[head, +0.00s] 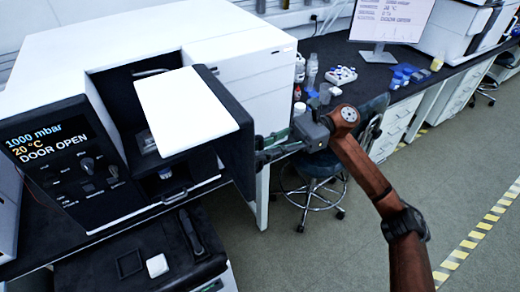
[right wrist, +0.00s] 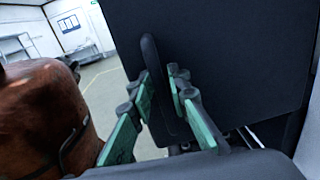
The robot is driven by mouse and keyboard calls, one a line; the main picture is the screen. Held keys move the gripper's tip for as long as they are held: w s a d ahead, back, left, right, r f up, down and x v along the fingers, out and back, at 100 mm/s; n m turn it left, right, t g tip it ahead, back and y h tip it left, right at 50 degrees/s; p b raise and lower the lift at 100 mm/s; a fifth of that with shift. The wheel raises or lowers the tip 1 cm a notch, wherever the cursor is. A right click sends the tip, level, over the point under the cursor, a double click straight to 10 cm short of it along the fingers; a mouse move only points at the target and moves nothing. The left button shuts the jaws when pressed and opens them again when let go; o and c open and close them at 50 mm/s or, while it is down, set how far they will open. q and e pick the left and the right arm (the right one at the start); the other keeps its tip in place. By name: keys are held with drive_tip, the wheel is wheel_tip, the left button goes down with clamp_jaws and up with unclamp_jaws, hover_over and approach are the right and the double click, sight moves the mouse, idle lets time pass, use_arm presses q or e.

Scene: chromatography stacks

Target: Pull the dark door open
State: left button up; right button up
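The dark door (head: 241,160) belongs to the white instrument on the bench and stands swung out from its dark chamber opening. A flat white panel (head: 187,106) shows at the door's inner side. In the right wrist view the door's dark outer face (right wrist: 225,55) fills the upper right, with a dark upright bar handle (right wrist: 149,50). My right gripper (head: 264,150) is at the door's outer side. Its green fingers (right wrist: 162,80) lie on either side of the handle's lower part. Whether they press on it cannot be made out. My left gripper is not in view.
The instrument's panel (head: 70,158) reads 1000 mbar, 20 °C, DOOR OPEN. A stool (head: 318,180) stands behind my right gripper. Bottles and a vial rack (head: 341,76) sit on the back bench near a monitor (head: 392,20). Open floor lies to the right.

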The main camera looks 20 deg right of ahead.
drive_tip(key=w+d, duration=0.1)
drive_tip(key=d, duration=1.1)
drive_tip(key=shift+w, duration=0.2)
